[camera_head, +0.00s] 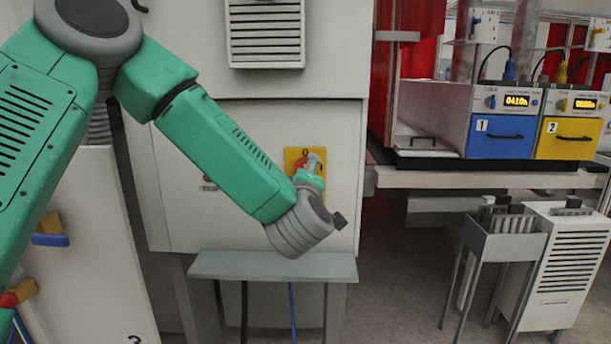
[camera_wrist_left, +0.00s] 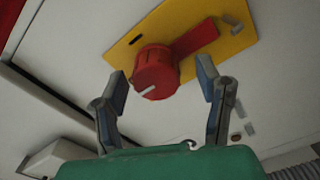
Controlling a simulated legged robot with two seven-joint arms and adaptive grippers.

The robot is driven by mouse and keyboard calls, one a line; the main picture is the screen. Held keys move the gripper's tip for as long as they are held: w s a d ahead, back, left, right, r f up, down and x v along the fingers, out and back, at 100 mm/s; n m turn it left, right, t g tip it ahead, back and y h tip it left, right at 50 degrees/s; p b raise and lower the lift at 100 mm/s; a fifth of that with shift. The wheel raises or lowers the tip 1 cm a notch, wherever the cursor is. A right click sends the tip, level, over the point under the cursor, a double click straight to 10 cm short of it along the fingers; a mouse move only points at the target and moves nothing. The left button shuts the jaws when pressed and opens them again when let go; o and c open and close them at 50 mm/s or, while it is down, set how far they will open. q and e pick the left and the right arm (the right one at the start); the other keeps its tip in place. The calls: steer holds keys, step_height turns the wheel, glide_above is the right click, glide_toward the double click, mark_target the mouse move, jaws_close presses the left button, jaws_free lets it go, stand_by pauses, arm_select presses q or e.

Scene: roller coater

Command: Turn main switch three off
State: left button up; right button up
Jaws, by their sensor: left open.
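The main switch is a red rotary knob (camera_wrist_left: 156,72) with a red handle bar and a white mark, on a yellow plate (camera_wrist_left: 236,38). In the head view the yellow plate (camera_head: 293,157) is on the front of a pale cabinet, and the red of the switch (camera_head: 301,163) is partly covered by my left arm's end. My left gripper (camera_wrist_left: 163,77) is open, with one finger on either side of the knob in the wrist view. I cannot tell whether either finger touches it. In the head view its fingers are mostly hidden behind the wrist. My right gripper is not in view.
A grey shelf (camera_head: 272,265) juts out below the cabinet panel, under my wrist. A vented grille (camera_head: 265,45) is above. On the right are a blue unit marked 1 (camera_head: 500,137), a yellow unit marked 2 (camera_head: 570,140), and a grey stand (camera_head: 505,245) on the floor.

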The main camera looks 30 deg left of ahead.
arm_select(q)
steer(key=v, duration=1)
steer(key=shift+s+d+f, duration=0.1)
steer(key=shift+f, duration=0.05)
